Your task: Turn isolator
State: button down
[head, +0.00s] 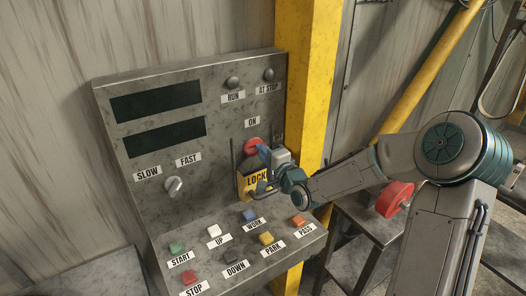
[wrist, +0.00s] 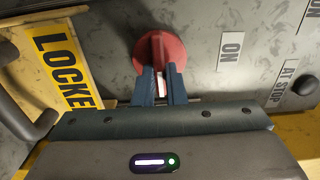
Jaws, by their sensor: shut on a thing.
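The isolator is a red round knob (head: 252,145) on the upright face of the grey control panel, below the ON label (head: 251,122). In the wrist view the red knob (wrist: 160,48) is at top centre. My gripper (head: 262,152) is at the knob from the front right. In the wrist view its two blue fingers (wrist: 161,78) are shut on the knob's raised grip, which they partly hide. A yellow LOCKED tag (head: 255,182) hangs just below the knob; it shows at upper left in the wrist view (wrist: 62,65).
The panel (head: 225,142) has two dark displays, a SLOW/FAST selector (head: 173,185) and RUN and AT STOP lamps. Several coloured buttons sit on the lower sloping face, beneath my gripper. A yellow post (head: 308,60) stands behind the panel. A red round object (head: 394,199) is near my arm at right.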

jog(key=shift+f, duration=0.1)
dwell(0.5)
jog(key=c, duration=1.5)
grip_release()
jog(key=shift+s, duration=0.15)
jog(key=b+v, duration=0.1)
jog(key=v, duration=1.2)
jog(key=shift+s+d, duration=0.2)
jog(key=shift+s, duration=0.05)
